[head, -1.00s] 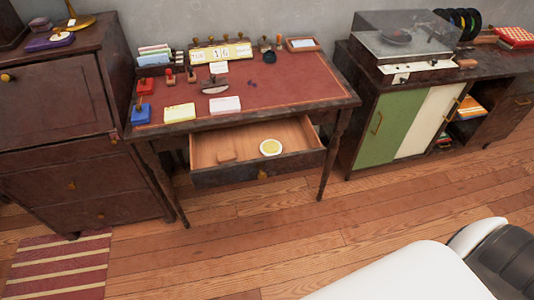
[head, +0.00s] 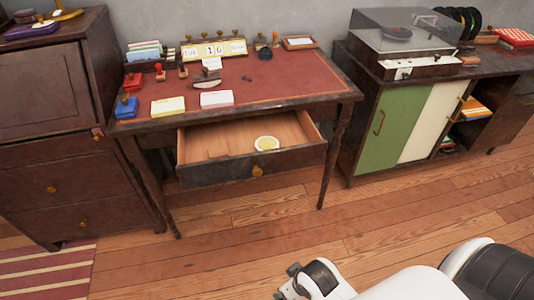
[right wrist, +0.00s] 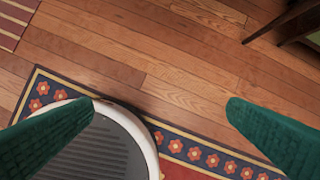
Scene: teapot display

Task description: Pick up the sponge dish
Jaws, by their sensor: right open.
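The sponge dish (head: 266,143), a small round pale dish with a yellow inside, sits in the open drawer (head: 250,168) of the desk, right of the drawer's middle. The drawer front hides part of its near edge. My right gripper (right wrist: 164,106) shows in the right wrist view as two green fingers spread wide apart with nothing between them. It is over the floor, away from the drawer, and the dish is not in that view. My left gripper is in neither view.
The red-topped desk (head: 290,92) holds stamps, note pads and a calendar (head: 213,50). A dark cabinet (head: 45,110) stands left, a record-player sideboard (head: 400,120) right. Wooden floor before the desk is clear. A flowered rug (right wrist: 190,150) lies below my right gripper.

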